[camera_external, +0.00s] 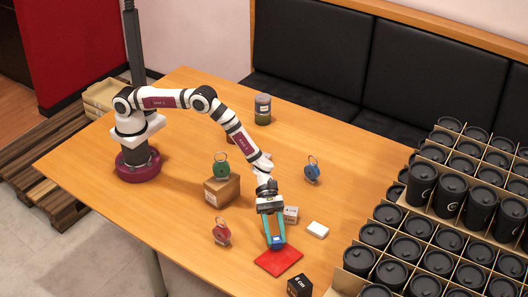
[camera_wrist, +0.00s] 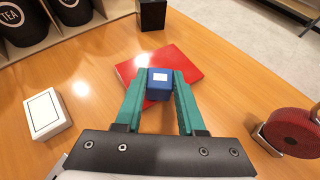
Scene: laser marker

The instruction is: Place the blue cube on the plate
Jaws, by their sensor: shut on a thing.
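The blue cube (camera_wrist: 160,84) has a small white label on its top and sits between the teal fingertips of my gripper (camera_wrist: 159,90). My gripper is shut on it. In the external view the cube (camera_external: 277,241) shows at the fingertips of my gripper (camera_external: 275,241). The plate is a flat red square (camera_wrist: 190,62), and it also shows in the external view (camera_external: 279,262). The cube appears over the plate's near part in the wrist view. I cannot tell whether it touches the plate.
A black box (camera_external: 299,286) stands beyond the plate. A white box (camera_external: 317,230) lies to the right. A red round item (camera_external: 221,232) stands left of my gripper, and a cardboard box (camera_external: 222,191) stands farther back. Crates of black cups (camera_external: 440,235) fill the right side.

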